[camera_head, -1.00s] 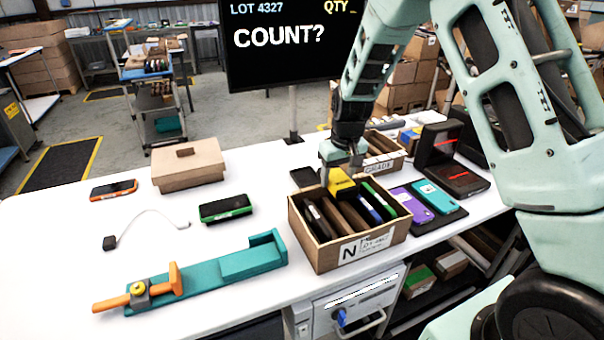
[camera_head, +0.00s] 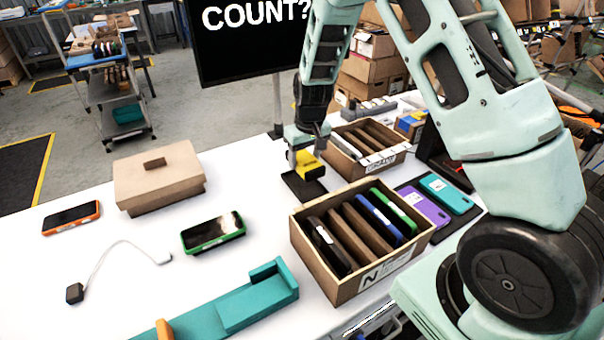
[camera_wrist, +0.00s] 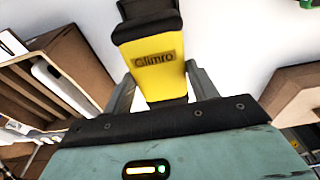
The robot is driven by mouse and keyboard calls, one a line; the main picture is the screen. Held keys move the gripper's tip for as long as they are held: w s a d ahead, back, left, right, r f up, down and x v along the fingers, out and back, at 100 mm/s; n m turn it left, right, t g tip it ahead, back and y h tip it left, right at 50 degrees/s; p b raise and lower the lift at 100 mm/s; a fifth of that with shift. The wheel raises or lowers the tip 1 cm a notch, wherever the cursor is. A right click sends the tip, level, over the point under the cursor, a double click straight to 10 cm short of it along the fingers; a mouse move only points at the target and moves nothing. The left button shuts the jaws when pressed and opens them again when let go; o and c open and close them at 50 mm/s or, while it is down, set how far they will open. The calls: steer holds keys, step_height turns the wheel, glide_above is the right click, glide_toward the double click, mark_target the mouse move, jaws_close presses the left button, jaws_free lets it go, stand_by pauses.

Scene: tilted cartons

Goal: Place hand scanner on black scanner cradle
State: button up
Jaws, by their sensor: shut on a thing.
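The hand scanner is yellow and black. My gripper (camera_head: 306,148) is shut on the hand scanner (camera_head: 309,163), which shows yellow below the fingers in the head view. In the wrist view the scanner (camera_wrist: 156,62), marked "Glimro", sits between my two fingers (camera_wrist: 160,92). The black scanner cradle (camera_head: 296,187) is a dark flat piece on the white table, behind the near wooden box. The scanner is over or at the cradle; I cannot tell whether they touch. The cradle cannot be made out in the wrist view.
A wooden box (camera_head: 297,228) with several upright slabs and phones stands just in front of the cradle. Another divided box (camera_head: 340,172) stands close on the right. A lidded carton (camera_head: 160,178), a green-edged phone (camera_head: 213,232) and a teal fixture (camera_head: 255,305) lie left. A monitor stands behind.

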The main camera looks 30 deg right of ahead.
mark_target(305, 185)
steer(key=shift+f+p, duration=0.6)
steer(key=shift+f, duration=2.6)
steer(key=shift+f, duration=0.1)
steer(key=shift+f, duration=0.15)
steer(key=o, duration=0.9)
